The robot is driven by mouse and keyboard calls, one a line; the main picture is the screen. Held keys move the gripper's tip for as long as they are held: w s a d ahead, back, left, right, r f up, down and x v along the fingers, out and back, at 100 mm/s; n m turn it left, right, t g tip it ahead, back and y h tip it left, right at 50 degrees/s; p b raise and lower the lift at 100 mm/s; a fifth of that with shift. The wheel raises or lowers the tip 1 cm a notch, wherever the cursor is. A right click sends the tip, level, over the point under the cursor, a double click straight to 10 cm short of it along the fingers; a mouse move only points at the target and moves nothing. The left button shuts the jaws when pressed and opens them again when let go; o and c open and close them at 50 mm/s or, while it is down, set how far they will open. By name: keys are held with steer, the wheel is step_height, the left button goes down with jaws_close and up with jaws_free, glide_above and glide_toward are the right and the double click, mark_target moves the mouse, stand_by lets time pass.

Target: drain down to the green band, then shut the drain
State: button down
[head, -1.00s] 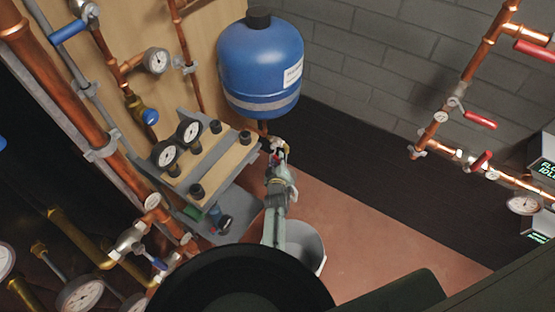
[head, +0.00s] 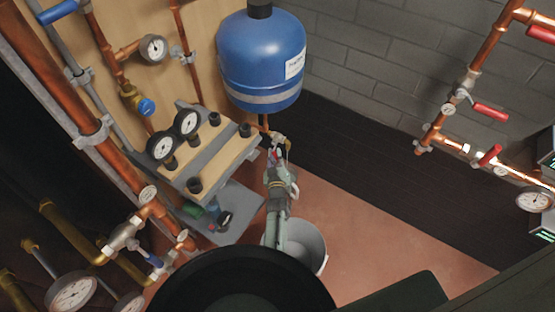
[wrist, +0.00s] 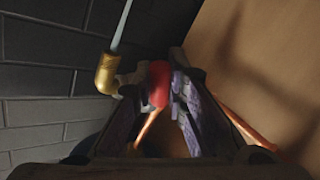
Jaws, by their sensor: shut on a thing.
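A blue vessel (head: 262,65) with a white label hangs by the wooden panel. Below it, my gripper (head: 276,146) is at a small valve under the vessel. In the wrist view my gripper (wrist: 170,105) has its fingers closed around a red handle (wrist: 158,84). A brass elbow (wrist: 107,74) sits beside the handle, with a thin pale streak (wrist: 122,28) running from it; I cannot tell if it is water or a tube. A pale bucket (head: 318,250) stands on the floor below, partly hidden by my arm. No green band is readable on any gauge.
Two dial gauges (head: 174,135) stand on a block left of my arm, and another gauge (head: 153,48) is on the panel. Copper pipes (head: 100,150) crowd the left. Red-handled valves (head: 490,112) line the right wall. Floor (head: 400,240) right of the bucket is clear.

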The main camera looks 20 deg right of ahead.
stand_by(0.3)
steer(key=c, duration=1.6)
jaws_free()
